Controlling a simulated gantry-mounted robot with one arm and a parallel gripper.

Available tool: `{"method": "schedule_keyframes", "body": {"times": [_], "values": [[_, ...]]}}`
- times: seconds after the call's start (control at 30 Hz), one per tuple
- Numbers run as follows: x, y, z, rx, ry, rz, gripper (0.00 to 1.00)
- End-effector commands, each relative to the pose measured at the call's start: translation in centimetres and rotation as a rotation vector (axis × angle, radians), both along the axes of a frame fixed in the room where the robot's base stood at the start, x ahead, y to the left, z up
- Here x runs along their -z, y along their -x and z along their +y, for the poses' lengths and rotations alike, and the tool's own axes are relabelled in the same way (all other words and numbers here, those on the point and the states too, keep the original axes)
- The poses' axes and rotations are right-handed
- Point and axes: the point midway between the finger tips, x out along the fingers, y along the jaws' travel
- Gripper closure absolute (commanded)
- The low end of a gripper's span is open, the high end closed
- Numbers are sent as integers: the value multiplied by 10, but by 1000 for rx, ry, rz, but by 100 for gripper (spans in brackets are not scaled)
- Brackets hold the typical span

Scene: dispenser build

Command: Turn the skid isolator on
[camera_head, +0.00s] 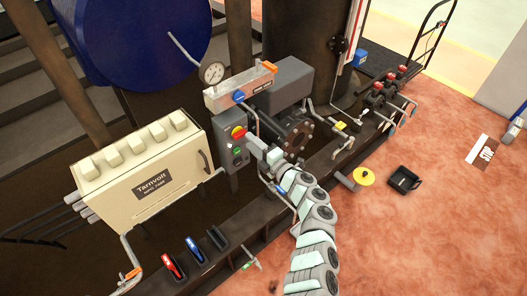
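A red rotary knob on a yellow plate (238,131), which looks like the skid isolator, is on the upper front of a grey control box (231,152). Its handle angle is too small to read. My gripper (251,140) is just to the right of the knob, pointing at it. I cannot tell whether it touches the knob. Its fingers are too small to show whether they are open or shut. Below the knob, the box carries small buttons, one of them green (237,150).
A cream Tarnvolt cabinet (150,185) stands left of the box. A pressure gauge (212,72) and a grey block with a blue handle (240,92) sit above. A flanged pipe (298,136) is close right of my gripper. A black tray (403,180) lies on the open floor.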

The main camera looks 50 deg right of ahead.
Motion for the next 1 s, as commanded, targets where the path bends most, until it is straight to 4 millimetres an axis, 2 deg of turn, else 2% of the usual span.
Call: {"method": "schedule_keyframes", "body": {"times": [0.5,1.0], "values": [[0,56,6,0,2,3,64],[-1,62,8,-3,0,-1,64]]}}
